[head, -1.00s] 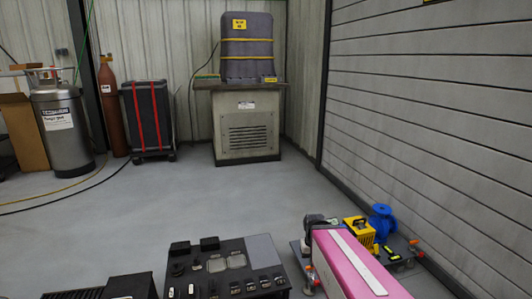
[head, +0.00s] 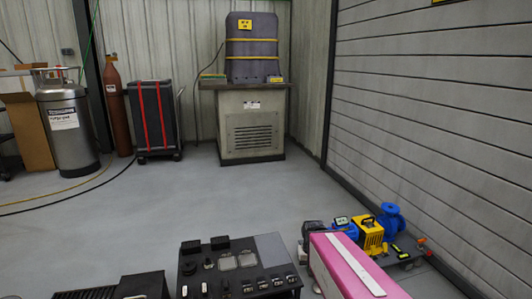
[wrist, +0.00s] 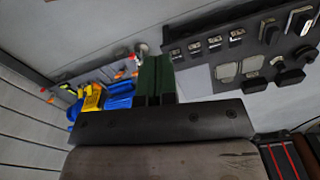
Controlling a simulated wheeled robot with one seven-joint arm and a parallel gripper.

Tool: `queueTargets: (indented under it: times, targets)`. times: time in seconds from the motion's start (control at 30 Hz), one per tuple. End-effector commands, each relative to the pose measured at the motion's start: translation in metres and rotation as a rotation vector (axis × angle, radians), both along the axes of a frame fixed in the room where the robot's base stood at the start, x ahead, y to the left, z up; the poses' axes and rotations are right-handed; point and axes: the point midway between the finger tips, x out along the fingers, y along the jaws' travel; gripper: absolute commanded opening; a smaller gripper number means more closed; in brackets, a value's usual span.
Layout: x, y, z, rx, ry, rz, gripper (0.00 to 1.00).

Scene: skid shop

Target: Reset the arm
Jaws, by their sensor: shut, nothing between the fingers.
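In the wrist view my gripper (wrist: 154,80) shows as two dark green fingers side by side, shut with nothing between them. It hangs over the area between a skid with a blue and yellow pump, left, and a black panel, right. I cannot make out the fingertips in the head view. There, a pink block with a white strip (head: 352,262) rises from the bottom edge and hides part of the pump skid; it may be part of my arm.
The blue and yellow pump (head: 370,234) stands on its skid by the slatted wall. A black panel with connectors (head: 240,270) lies left of the pink block. A grey cabinet (head: 252,132), black case (head: 153,118) and steel tank (head: 67,125) stand at the back. The middle floor is clear.

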Motion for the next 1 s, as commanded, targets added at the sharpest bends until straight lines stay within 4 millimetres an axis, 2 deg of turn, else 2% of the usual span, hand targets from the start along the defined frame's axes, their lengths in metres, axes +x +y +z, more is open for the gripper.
queueTargets:
  times: [0.27,0.7,1.0]
  targets:
    - [0.004,0.004,0.002,0.005,-0.013,0.003,0.0]
    - [0.024,-0.02,0.005,0.002,-0.001,-0.035,0.0]
    - [0.027,-0.025,0.005,0.002,0.003,-0.042,0.0]
